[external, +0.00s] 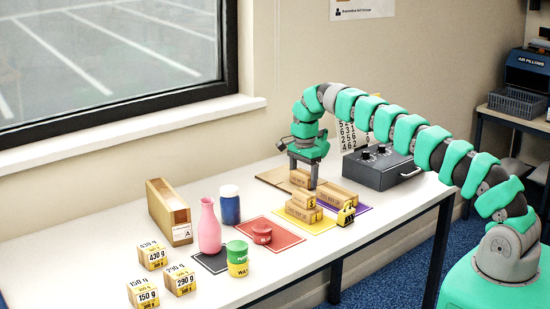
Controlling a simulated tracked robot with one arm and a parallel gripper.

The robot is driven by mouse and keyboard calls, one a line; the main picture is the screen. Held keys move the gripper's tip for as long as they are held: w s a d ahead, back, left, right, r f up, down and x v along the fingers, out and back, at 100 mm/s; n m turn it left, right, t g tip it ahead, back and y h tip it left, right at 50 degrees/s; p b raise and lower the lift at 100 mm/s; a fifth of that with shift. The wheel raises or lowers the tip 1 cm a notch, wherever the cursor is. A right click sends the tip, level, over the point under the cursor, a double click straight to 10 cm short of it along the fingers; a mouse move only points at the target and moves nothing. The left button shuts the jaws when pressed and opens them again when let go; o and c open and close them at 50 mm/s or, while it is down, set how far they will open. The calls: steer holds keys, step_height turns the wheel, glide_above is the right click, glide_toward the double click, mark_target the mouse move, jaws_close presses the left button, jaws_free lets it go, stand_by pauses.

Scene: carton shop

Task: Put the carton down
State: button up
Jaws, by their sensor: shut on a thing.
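My gripper (303,177) points straight down over the table. It is shut on a small brown carton (301,181). The held carton is level and sits just above or behind the cartons on the yellow mat (318,227). I cannot tell whether it touches them. On that mat stand a brown carton (304,199) and another carton (300,213) in front of it. A longer brown carton (338,193) lies to the right by the purple mat (362,209). The fingers hide part of the held carton.
A yellow-black block (346,214) stands right of the yellow mat. A red tub (262,232) stands on the red mat (285,243). Left are a pink bottle (209,228), blue jar (230,206), green-yellow jars (238,260) and an open box (170,213). A grey control box (380,168) stands behind right.

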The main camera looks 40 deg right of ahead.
mark_target(303, 173)
steer(key=o, duration=1)
steer(key=shift+o, duration=0.2)
step_height(303, 173, up, 7)
steer(key=shift+r+p, duration=2.25)
steer(key=shift+r, duration=0.3)
